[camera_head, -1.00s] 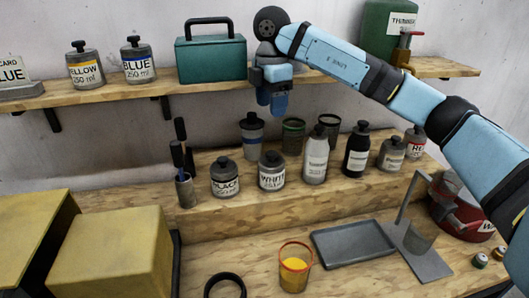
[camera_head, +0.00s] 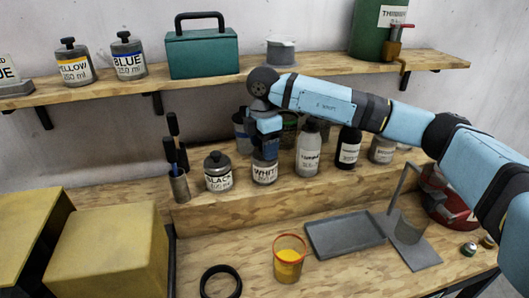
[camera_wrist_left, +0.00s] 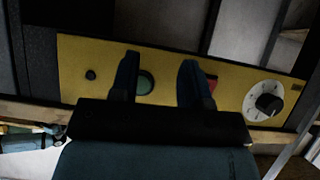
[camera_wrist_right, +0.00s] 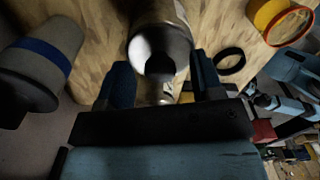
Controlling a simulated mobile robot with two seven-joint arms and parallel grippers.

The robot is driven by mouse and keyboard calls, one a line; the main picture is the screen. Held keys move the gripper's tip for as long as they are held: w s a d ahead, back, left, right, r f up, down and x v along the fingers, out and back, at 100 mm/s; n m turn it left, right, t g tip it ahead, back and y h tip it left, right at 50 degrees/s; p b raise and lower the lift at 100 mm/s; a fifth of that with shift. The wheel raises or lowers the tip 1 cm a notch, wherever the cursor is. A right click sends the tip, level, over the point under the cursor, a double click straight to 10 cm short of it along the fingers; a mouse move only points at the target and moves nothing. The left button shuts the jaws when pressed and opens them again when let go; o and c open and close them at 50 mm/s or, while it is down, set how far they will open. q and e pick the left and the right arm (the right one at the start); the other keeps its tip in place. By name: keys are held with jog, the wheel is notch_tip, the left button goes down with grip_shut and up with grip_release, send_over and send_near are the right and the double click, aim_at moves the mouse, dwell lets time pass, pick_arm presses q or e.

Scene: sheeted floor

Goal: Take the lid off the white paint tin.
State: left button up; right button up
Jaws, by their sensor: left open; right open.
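The white paint tin (camera_head: 265,174), a grey tin labelled WHITE, stands on the raised wooden step. My right gripper (camera_head: 265,147) points down right over it, and its fingers hide the lid in the head view. In the right wrist view the tin's dark round top (camera_wrist_right: 160,50) lies between the two open fingers (camera_wrist_right: 162,76); I cannot tell whether they touch it. My left gripper, seen only in the left wrist view (camera_wrist_left: 160,68), is open and empty in front of a yellow panel (camera_wrist_left: 225,90).
The black tin (camera_head: 218,172) stands just left, a white bottle (camera_head: 308,150) just right, and containers behind. Below are a cup of yellow paint (camera_head: 289,262), a black ring (camera_head: 221,281) and a grey tray (camera_head: 345,234). The shelf (camera_head: 200,89) runs above.

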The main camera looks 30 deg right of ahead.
jog(key=shift+f, duration=0.1)
jog(key=c, duration=1)
notch_tip(320, 180, up, 20)
jog(key=shift+b, duration=0.4)
